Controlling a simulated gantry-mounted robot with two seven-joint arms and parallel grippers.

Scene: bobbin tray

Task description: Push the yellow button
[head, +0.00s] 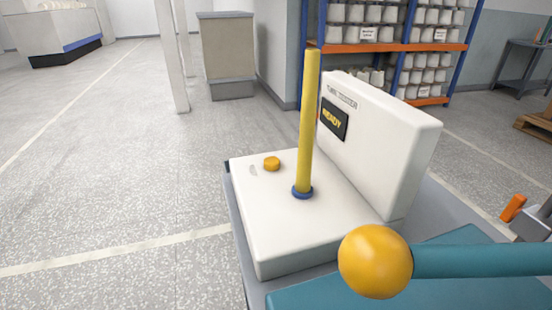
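The yellow button (272,163) is a short round cap on the flat white base of the turns counter (268,215), near its far left corner. It stands clear, with nothing touching it. A tall yellow rod (309,110) stands upright in a blue collar (302,192) to the right of the button. The upright panel of the counter carries a small screen (334,119) that reads READY. I can make out no gripper for certain in the head view.
A large yellow-orange ball (375,261) on a teal bar (480,260) covers the near right of the counter. An orange and grey thing (512,208), cut off by the right edge, is unclear. Shelves of white spools (370,48) stand behind. Floor at left is clear.

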